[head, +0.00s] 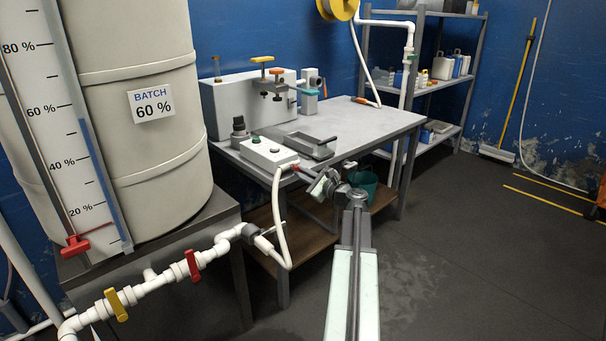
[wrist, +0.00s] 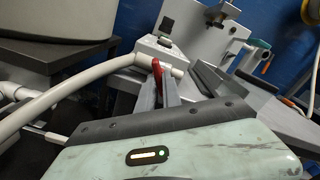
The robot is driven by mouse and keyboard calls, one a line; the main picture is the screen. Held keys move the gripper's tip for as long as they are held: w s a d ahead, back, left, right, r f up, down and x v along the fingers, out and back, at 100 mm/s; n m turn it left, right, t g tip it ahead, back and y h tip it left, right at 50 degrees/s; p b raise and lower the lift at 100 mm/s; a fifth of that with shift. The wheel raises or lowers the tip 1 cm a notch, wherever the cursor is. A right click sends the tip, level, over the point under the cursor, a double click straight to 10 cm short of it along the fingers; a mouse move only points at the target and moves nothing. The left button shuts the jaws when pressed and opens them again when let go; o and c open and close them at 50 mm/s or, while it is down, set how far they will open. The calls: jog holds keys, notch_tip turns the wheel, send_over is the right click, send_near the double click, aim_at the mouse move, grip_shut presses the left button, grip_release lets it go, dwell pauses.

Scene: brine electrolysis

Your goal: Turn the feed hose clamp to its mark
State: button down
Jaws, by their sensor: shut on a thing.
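The feed hose clamp shows as a small red part (head: 295,167) at the front right of the white box, and as a red lever (wrist: 157,71) in the wrist view. My gripper (head: 301,170) reaches it from the right. In the wrist view, my gripper's two grey fingers (wrist: 159,88) are shut on the red lever. The white feed hose (head: 280,225) loops from the pipework up to the box (head: 268,153); it crosses the left of the wrist view (wrist: 60,92). I cannot make out the clamp's mark.
The grey bench (head: 365,122) carries a dark tray (head: 308,146) and a larger grey unit (head: 240,100). The tank (head: 150,185) and white pipe with red and yellow valves (head: 150,285) stand left. A green bucket (head: 364,182) is beside the bench.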

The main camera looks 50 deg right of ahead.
dwell(0.3)
jog(key=c, duration=1.5)
grip_release()
jog(key=s, duration=0.8)
jog(key=shift+a, duration=0.25)
